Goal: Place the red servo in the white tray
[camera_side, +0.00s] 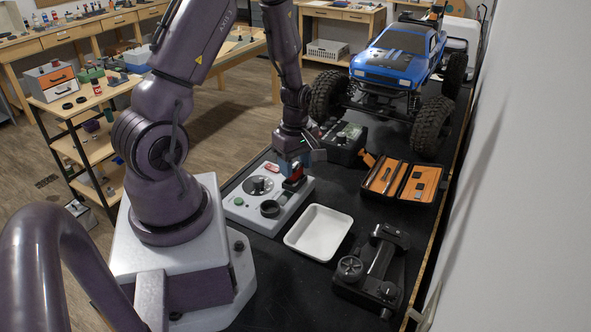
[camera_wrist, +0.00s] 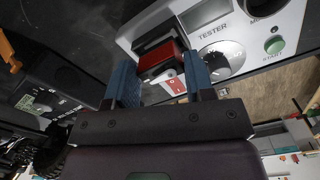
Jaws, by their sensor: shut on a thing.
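The red servo (camera_side: 297,172) is between the fingers of my gripper (camera_side: 292,165), which is shut on it. In the wrist view, the servo (camera_wrist: 166,60) shows its red body and black parts between the two blue fingers. It is at the right rear part of the white tester (camera_side: 241,213); I cannot tell whether it touches the tester. The tester's dial and label also show in the wrist view (camera_wrist: 232,28). The white tray (camera_side: 318,236) lies empty on the black bench, to the right of the tester and nearer the side camera.
A black handheld controller (camera_side: 375,270) lies right of the tray. An open orange-lined tool case (camera_side: 402,181) and a dark box (camera_side: 344,140) stand behind. The blue crawler (camera_side: 398,62) is at the back. A wall borders the right side.

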